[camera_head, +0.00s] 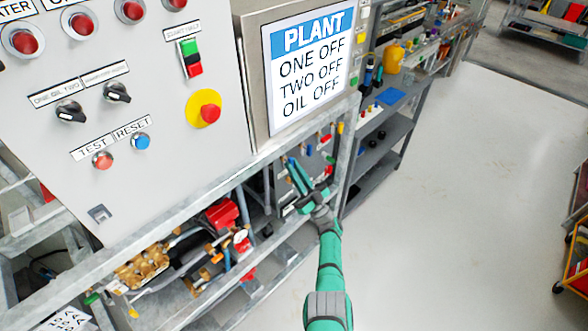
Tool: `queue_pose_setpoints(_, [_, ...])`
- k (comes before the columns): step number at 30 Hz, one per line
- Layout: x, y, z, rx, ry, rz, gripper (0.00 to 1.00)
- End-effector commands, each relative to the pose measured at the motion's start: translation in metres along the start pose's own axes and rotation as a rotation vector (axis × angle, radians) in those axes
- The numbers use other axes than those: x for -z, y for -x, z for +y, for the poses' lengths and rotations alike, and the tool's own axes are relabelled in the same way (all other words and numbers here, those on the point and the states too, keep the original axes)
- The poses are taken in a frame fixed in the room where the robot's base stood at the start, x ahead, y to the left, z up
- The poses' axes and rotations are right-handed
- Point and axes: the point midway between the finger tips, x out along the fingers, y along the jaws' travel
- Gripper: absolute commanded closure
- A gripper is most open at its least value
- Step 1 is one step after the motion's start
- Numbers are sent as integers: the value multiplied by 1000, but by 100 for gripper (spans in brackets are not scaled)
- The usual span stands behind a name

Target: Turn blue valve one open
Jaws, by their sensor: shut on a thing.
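My gripper (294,172) reaches in at the valve panel (283,187) below the plant display, at the middle of the view. Its teal fingers are shut on a small handle at the panel, which I take for blue valve one. The fingers hide most of that handle, so I cannot tell how far it is turned. Several small coloured handles, red, blue and yellow, show on the panel above and right of my gripper.
The grey control cabinet (140,120) and the display (308,68) reading ONE OFF, TWO OFF, OIL OFF stand above. A metal frame bar (200,196) runs just left of my gripper. Pumps (150,270) sit lower left. Shelves stand behind. The floor (460,190) at right is clear.

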Motion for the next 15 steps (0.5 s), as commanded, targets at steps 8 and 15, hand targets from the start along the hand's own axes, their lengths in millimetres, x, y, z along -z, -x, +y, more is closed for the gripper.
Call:
queue_pose_setpoints(8, [0,0,0,3,3,-1,100])
queue_pose_setpoints(15, [0,-1,0,3,3,-1,70])
